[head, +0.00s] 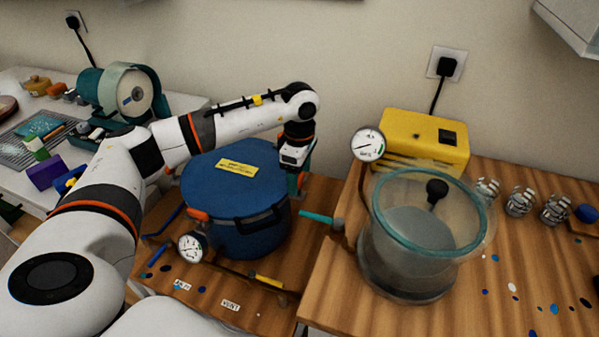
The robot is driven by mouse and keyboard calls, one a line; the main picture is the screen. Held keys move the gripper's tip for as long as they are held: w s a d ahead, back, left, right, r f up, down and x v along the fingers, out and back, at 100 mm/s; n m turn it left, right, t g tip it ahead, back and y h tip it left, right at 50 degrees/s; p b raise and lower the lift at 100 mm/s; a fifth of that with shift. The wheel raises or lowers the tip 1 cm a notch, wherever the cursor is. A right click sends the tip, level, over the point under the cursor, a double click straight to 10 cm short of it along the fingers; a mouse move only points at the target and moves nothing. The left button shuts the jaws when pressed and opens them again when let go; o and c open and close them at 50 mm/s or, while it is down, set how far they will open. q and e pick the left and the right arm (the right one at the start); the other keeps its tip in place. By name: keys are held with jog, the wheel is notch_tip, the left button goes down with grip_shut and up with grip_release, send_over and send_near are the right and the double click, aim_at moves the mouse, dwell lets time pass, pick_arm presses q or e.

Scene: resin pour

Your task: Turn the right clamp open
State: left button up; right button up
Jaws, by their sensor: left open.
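A blue pot (246,225) with a blue lid (225,178) stands on the lower wooden surface. A yellow label lies on the lid. An orange clamp (198,215) sits at the left of the lid rim. My left arm reaches over the pot, and my left gripper (297,184) points down at the right edge of the lid. It is open. A small orange part, likely the right clamp (301,180), shows beside the fingers. It is mostly hidden, so its position and any contact cannot be told. My right gripper is not in view.
A pressure gauge (191,247) is at the pot's front left. A teal-handled valve (318,217) juts out right of the pot. A glass chamber (415,235), another gauge (368,145) and a yellow pump (424,140) stand on the right table. A grinder-like machine (130,92) stands left.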

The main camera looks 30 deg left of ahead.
aim_at(299, 177)
pick_arm(q)
notch_tip(299, 177, up, 12)
jog(key=b, duration=0.1)
jog(key=shift+b, duration=0.4)
dwell(0.4)
